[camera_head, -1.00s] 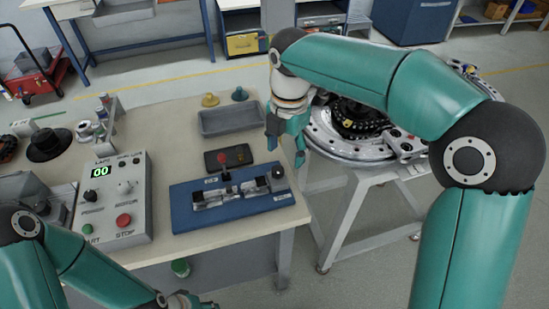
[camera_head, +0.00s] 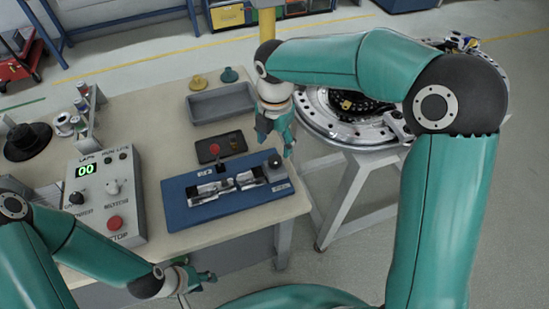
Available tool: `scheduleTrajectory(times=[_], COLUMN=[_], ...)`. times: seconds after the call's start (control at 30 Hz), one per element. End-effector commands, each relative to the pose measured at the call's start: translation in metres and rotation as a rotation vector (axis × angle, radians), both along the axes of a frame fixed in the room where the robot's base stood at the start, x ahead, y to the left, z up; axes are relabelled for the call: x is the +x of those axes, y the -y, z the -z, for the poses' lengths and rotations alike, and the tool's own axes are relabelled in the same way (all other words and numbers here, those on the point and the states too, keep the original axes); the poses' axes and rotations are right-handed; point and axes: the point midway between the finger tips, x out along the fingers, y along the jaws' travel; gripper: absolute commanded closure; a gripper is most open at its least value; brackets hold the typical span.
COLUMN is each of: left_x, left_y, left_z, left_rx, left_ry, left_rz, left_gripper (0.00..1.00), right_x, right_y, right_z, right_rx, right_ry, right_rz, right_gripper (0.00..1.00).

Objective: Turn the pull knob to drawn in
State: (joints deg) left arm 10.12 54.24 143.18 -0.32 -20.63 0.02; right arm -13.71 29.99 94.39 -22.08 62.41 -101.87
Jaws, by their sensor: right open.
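A blue fixture plate (camera_head: 178,214) lies on the workbench.
A control box (camera_head: 130,225) with a display and red button stands left of the plate. A grey tray (camera_head: 222,104) and a dark pad (camera_head: 232,145) lie behind it. A round metal ring table (camera_head: 330,130) stands to the right.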

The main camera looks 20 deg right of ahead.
Motion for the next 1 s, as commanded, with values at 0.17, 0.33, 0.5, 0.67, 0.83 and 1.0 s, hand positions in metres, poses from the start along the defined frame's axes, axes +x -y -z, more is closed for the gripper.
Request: scheduleTrajectory(times=[0.17,0.33,0.5,0.67,0.83,1.0], left_x=[0.000,0.000,0.000,0.000,0.000,0.000], left_y=[0.000,0.000,0.000,0.000,0.000,0.000], left_z=[-0.003,-0.005,-0.005,-0.005,-0.005,-0.005], left_rx=[0.000,0.000,0.000,0.000,0.000,0.000], left_ry=[0.000,0.000,0.000,0.000,0.000,0.000], left_rz=[0.000,0.000,0.000,0.000,0.000,0.000], left_gripper=[0.60,0.60,0.60,0.60,0.60,0.60], right_x=[-0.001,0.000,0.000,0.000,0.000,0.000], right_y=[0.000,0.000,0.001,0.001,0.001,0.001], right_z=[0.038,0.063,0.075,0.077,0.077,0.077], right_rx=[-0.001,-0.001,0.000,0.000,0.000,0.000], right_ry=[-0.005,-0.003,-0.001,0.000,0.000,0.000], right_rz=[0.000,-0.001,0.002,0.001,0.001,0.001], right_gripper=[0.36,0.36,0.36,0.36,0.38,0.66])
